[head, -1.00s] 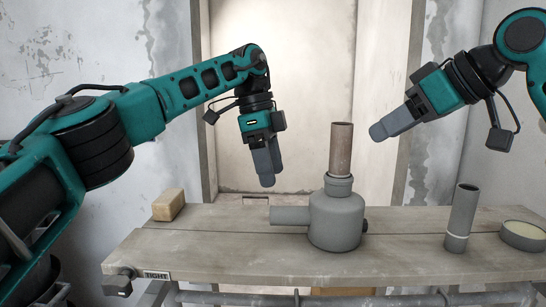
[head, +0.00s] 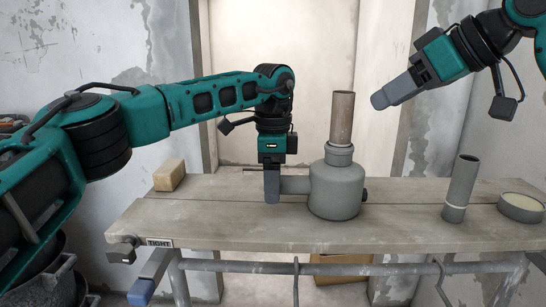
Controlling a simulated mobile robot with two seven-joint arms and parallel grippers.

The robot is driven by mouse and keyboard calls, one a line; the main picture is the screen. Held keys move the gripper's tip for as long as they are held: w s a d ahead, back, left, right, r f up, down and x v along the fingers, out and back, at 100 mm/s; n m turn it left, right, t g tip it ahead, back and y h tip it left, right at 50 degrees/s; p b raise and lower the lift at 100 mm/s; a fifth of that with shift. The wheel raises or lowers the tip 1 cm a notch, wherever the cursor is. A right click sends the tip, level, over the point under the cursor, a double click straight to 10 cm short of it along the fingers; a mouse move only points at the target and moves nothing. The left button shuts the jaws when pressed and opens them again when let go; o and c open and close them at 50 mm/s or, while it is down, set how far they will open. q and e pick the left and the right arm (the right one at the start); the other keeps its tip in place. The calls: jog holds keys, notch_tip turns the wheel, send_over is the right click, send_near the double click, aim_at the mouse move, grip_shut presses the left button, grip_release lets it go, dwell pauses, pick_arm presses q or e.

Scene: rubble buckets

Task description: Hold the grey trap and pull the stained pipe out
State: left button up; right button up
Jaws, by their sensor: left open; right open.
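The grey trap (head: 336,188) stands upright on the workbench (head: 230,228). Its side outlet (head: 295,185) points left. The stained brown pipe (head: 342,118) stands upright in the trap's top collar. My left gripper (head: 272,194) is open and points down at the left end of the outlet. Its near finger covers the outlet's end, and I cannot tell whether it touches. My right gripper (head: 384,97) is open and empty in the air, to the right of the stained pipe and apart from it.
A tan block (head: 169,176) lies at the bench's back left. A grey pipe piece (head: 461,188) stands on the right, with a round tin (head: 521,208) beside it. A vise handle (head: 122,250) and a "TIGHT" label (head: 159,243) are at the front left. The bench's front middle is clear.

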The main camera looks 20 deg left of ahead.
pick_arm(q)
jog(key=shift+f, duration=0.9)
grip_shut()
jog(key=c, duration=0.6)
grip_release()
jog(key=c, duration=0.4)
